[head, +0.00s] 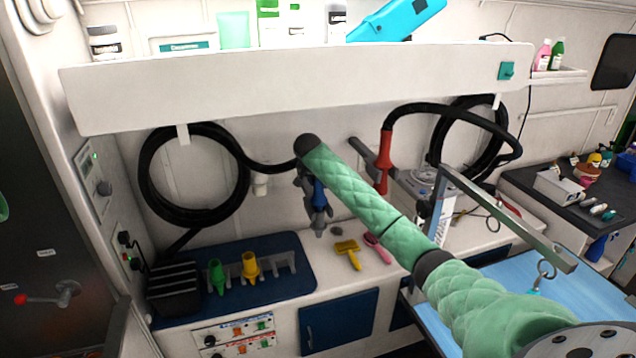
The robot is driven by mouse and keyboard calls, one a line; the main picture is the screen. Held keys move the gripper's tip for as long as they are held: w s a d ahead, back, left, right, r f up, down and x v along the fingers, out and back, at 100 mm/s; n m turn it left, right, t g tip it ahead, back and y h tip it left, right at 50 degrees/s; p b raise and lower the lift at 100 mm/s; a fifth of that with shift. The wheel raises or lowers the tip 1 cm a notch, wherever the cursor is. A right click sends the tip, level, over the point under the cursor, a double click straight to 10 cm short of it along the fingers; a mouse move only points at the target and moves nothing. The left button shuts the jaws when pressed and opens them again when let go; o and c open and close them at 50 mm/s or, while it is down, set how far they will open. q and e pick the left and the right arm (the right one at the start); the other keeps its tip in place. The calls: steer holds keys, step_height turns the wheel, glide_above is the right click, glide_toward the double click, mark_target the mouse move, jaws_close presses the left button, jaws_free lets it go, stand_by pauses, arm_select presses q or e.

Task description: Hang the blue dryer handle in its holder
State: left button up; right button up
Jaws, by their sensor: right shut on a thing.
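The blue dryer handle (319,192) is in my right gripper (317,206), in front of the back wall under the shelf. The gripper is shut on it and points down, with the handle roughly upright. My forearm and wrist hide part of the handle and its hose end. A black hose runs from the left coil (149,180) toward the wrist. A small white wall fitting (260,186) is left of the gripper; I cannot tell whether it is the holder. The red dryer handle (382,172) hangs at a grey bracket (361,151) to the right. My left gripper is not in view.
A long white shelf (290,88) overhangs the gripper. Below are a blue mat (290,290) with green (217,276) and yellow (250,265) nozzles, a yellow brush (348,252) and a pink brush (376,246). A metal grooming arm (510,220) stands over the blue table (500,285) at right.

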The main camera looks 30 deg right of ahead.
steer(key=shift+f, duration=0.55)
stand_by(0.5)
steer(key=o, duration=1.8)
steer(key=shift+f, duration=0.1)
steer(key=v, duration=1)
stand_by(0.7)
stand_by(0.5)
